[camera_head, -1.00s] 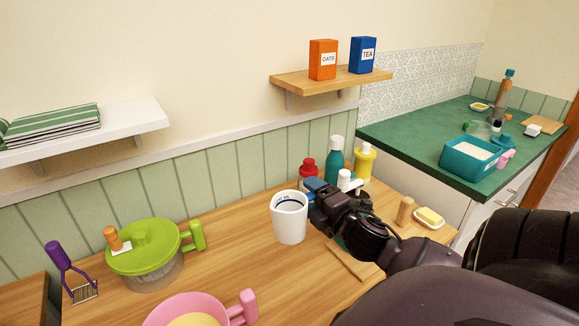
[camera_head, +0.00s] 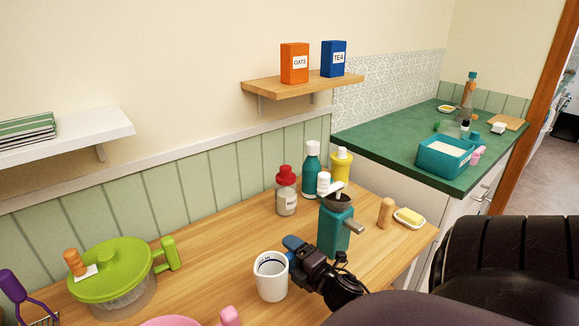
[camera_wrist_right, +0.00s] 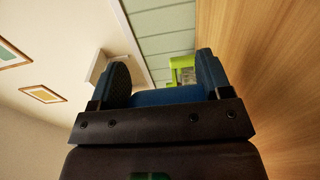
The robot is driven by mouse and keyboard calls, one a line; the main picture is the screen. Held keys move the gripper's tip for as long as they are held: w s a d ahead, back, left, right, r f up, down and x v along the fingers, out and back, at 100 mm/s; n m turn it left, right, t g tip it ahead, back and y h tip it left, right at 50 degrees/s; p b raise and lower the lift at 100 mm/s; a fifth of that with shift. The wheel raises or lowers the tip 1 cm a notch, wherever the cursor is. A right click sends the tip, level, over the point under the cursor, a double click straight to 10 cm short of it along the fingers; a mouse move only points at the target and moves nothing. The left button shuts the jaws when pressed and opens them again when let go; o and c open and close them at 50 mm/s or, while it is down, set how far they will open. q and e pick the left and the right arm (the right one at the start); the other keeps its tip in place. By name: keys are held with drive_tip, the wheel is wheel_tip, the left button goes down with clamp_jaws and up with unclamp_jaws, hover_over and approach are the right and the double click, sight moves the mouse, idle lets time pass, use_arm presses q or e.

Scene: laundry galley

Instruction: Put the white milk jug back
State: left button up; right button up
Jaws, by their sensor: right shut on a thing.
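The white milk jug (camera_head: 271,278) is at the lower middle of the head view, upright, over the front part of the wooden counter. I cannot tell whether its base touches the counter. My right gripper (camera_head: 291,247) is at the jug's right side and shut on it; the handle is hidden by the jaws. In the right wrist view the blue finger pads of my right gripper (camera_wrist_right: 164,78) stand apart, and the jug cannot be made out there. My left gripper is not in view.
On the wooden counter (camera_head: 215,240), a teal grinder (camera_head: 335,230) stands close behind my right gripper. A red-capped shaker (camera_head: 286,195) and bottles line the wall. A green-lidded spinner (camera_head: 110,268) is at left, a butter dish (camera_head: 409,218) at right. Counter between spinner and shaker is clear.

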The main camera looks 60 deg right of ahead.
wheel_tip(320, 180, down, 4)
drive_tip(key=shift+r+b, duration=0.25)
drive_tip(key=shift+b, duration=0.2)
drive_tip(key=shift+f, duration=0.5)
drive_tip(key=o, duration=0.9)
drive_tip(key=shift+o, duration=0.2)
